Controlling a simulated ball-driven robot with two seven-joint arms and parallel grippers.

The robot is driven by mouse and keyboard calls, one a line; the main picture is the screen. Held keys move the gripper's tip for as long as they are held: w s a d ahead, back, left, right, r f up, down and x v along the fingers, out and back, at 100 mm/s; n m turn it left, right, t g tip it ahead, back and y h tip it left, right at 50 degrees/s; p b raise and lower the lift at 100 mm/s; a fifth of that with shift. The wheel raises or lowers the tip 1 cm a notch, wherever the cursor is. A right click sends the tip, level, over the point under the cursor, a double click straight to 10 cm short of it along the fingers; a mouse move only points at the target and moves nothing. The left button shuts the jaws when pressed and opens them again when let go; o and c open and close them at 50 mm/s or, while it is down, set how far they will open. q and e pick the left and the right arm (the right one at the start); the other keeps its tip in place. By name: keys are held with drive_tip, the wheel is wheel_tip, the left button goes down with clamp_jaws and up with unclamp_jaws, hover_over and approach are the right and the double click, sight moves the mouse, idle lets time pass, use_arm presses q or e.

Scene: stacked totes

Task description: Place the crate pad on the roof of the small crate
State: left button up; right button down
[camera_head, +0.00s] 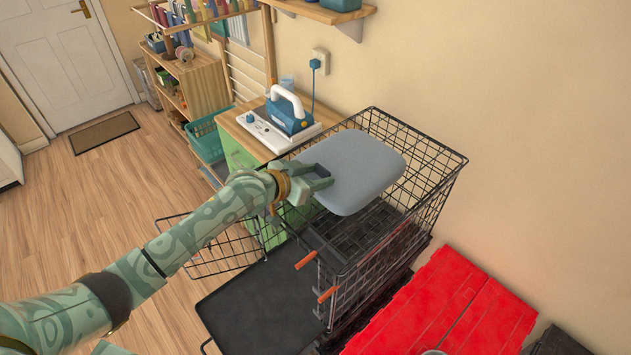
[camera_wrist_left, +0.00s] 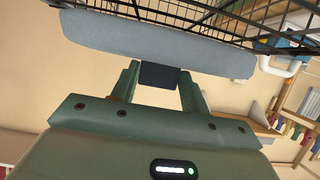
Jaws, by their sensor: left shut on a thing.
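A grey rounded pad (camera_head: 360,165) is in my left gripper, held at its near-left edge. My left gripper (camera_head: 318,178) is shut on that edge. The pad lies roughly flat over the top of the black wire crate (camera_head: 432,190), covering part of it; I cannot tell whether it touches the wires. The crate's wire door (camera_head: 215,250) hangs open on the left. In the left wrist view, the pad (camera_wrist_left: 150,45) spans in front of the fingertips (camera_wrist_left: 158,75), with crate wires (camera_wrist_left: 220,17) beyond it. My right gripper is not in view.
A bench with a blue-and-white appliance (camera_head: 290,112) stands behind the crate, against the wall. A red slatted surface (camera_head: 450,310) lies at the lower right. A black tray (camera_head: 255,300) lies in front of the crate. Wooden floor (camera_head: 90,210) is open at left.

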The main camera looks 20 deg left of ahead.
use_arm(q)
drive_tip(key=shift+f, duration=0.65)
drive_tip(key=o, duration=1.2)
drive_tip(key=shift+f, duration=0.1)
drive_tip(key=shift+c, duration=0.2)
drive_tip(key=p+v, duration=0.1)
drive_tip(key=v, duration=1.1)
